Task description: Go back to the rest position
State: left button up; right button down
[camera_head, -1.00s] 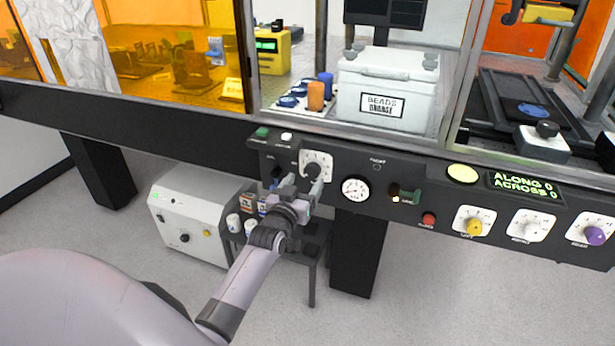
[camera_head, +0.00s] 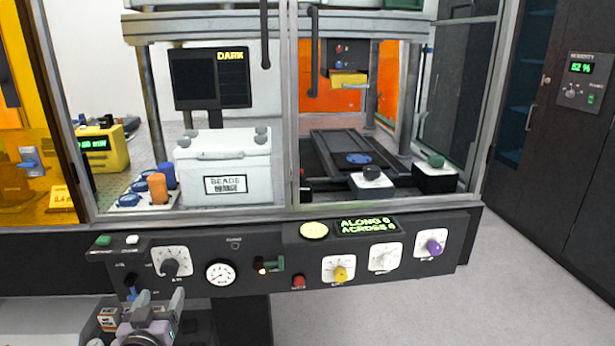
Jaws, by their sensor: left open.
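My left gripper (camera_head: 155,304) is at the lower left of the head view, in front of and below the control panel (camera_head: 215,253). Its two fingers point up and stand apart, with nothing seen between them. Above its fingertips is a white dial plate with a dark knob (camera_head: 171,268); the gripper looks apart from it. My right gripper is not in view.
The panel carries a gauge (camera_head: 220,273), a red button (camera_head: 299,282), a yellow knob (camera_head: 341,273) and a purple knob (camera_head: 433,247). Behind the glass stand a white box (camera_head: 225,165) and a dark screen (camera_head: 210,78). Open floor (camera_head: 400,310) lies at lower right.

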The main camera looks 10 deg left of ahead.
pick_arm(q)
jog(key=s+d+f+m+g+h, duration=0.1)
jog(key=s+d+f, duration=0.3)
jog(key=s, duration=0.4)
jog(key=s+d+f+m+g+h+p, duration=0.1)
jog(key=s+d+f+m+g+h, duration=0.1)
jog(key=s+d, duration=0.5)
jog(key=s+d+f+m+g+h+p, duration=0.1)
jog(key=s+d+f, duration=0.4)
jog(key=s, duration=0.6)
notch_tip(320, 180, down, 2)
jog(key=m+g+h, duration=0.1)
jog(key=g+h, duration=0.1)
jog(key=shift+d+g, duration=0.35)
jog(key=shift+g, duration=0.05)
jog(key=shift+s, duration=0.1)
